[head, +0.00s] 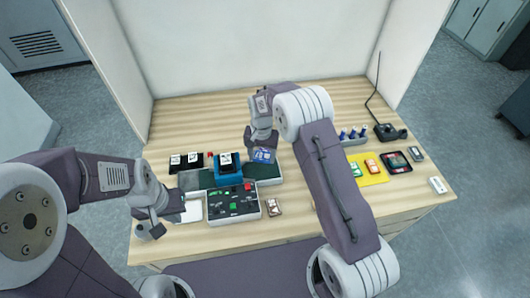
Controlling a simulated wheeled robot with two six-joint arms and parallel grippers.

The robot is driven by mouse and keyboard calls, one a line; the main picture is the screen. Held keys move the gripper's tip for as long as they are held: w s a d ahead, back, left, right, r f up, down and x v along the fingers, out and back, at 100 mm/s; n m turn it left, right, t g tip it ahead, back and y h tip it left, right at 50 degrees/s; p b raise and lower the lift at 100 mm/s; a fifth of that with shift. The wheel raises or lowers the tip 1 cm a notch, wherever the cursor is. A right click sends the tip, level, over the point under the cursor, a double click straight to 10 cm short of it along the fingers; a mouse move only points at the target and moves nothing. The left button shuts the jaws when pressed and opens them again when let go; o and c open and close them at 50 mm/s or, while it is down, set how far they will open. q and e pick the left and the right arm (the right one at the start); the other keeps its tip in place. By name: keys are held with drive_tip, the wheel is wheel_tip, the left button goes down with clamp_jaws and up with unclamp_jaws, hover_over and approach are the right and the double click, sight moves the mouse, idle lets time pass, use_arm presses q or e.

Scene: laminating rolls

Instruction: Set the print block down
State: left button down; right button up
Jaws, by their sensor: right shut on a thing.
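My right gripper (262,145) reaches down over the back middle of the table and is shut on a blue block with white markings (263,155), which seems to be the print block. The block is over or at the right part of a dark green mat (268,172); I cannot tell whether it touches. A blue stand with a black, white-labelled block (227,163) is just left of it. My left gripper (163,219) is low at the table's left front, beside a white pad (191,212). Its two fingers look spread, with nothing seen between them.
A grey tray (234,217) with green and red pieces lies in front of the mat. Black blocks (185,161) stand at the back left. A yellow mat (374,172), blue-topped bottles (353,133) and a black device with a tall rod (388,132) are at the right.

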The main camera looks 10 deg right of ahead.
sight(262, 172)
drive_tip(key=shift+f, duration=0.55)
wheel_tip(262, 172, down, 5)
drive_tip(key=b, duration=0.4)
drive_tip(key=shift+b, duration=0.3)
drive_tip(key=shift+f, duration=0.25)
drive_tip(key=shift+f+b, duration=0.5)
drive_tip(key=shift+f, duration=0.1)
drive_tip(key=o, duration=1.6)
